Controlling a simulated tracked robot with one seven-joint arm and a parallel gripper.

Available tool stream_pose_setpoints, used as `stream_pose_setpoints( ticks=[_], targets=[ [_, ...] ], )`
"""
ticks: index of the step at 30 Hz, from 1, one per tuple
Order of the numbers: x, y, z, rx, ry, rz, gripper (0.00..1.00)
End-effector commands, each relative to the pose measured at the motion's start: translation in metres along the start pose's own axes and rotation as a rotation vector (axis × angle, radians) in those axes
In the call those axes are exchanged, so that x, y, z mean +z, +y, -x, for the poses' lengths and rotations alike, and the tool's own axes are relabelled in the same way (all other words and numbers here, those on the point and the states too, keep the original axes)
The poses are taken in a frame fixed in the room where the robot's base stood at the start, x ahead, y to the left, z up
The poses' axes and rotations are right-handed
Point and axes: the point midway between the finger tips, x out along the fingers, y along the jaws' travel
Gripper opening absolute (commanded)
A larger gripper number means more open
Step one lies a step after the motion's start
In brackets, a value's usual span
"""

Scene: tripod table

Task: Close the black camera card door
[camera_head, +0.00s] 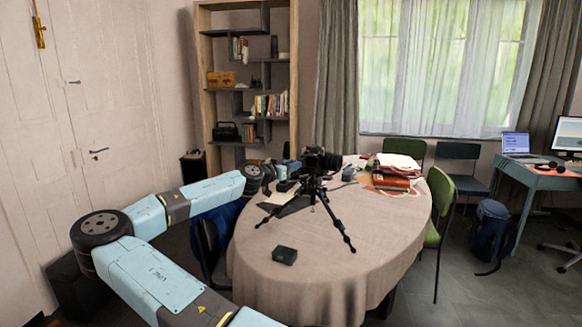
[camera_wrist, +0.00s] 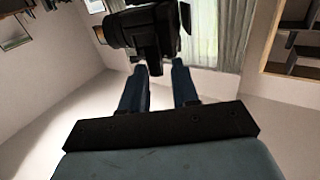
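A black camera (camera_head: 320,160) stands on a black tripod (camera_head: 313,190) on the round table. In the wrist view the camera (camera_wrist: 145,28) fills the top middle, just beyond my fingertips. A dark part of it reaches down between the fingers. I cannot tell whether this part is the card door, and the door is not clearly distinguishable in either view. My gripper (camera_wrist: 160,72) has its two blue-grey fingers apart, with a gap between them. Whether the fingertips touch the camera is unclear. In the head view my arm comes from the left toward the camera.
The table (camera_head: 270,275) has a beige cloth. A small dark green box (camera_head: 284,255) lies in front of the tripod. Red books (camera_head: 391,181) and papers lie at the back right. Green chairs (camera_head: 440,200) stand to the right, and a shelf (camera_head: 250,80) stands behind.

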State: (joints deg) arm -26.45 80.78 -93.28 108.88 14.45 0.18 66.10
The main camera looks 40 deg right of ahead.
Motion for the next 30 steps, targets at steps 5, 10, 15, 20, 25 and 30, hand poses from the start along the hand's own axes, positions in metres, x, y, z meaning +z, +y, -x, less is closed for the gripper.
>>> stream_pose_setpoints(
  ticks=[5,10,15,20,25,30],
  targets=[
    [0.0001,0.0,0.0001,0.0,0.0,0.0,0.3],
    [0.0001,0.0001,0.0002,0.0,0.0,0.0,0.14],
    [0.0001,0.0,0.0003,0.0,0.0,0.0,0.0],
    [0.0001,0.0,0.0003,0.0,0.0,0.0,0.0],
    [0.0002,-0.0003,0.0022,-0.001,0.0,0.0,0.0],
    [-0.0002,0.0014,0.0007,-0.014,-0.001,-0.002,0.0]
  ],
)
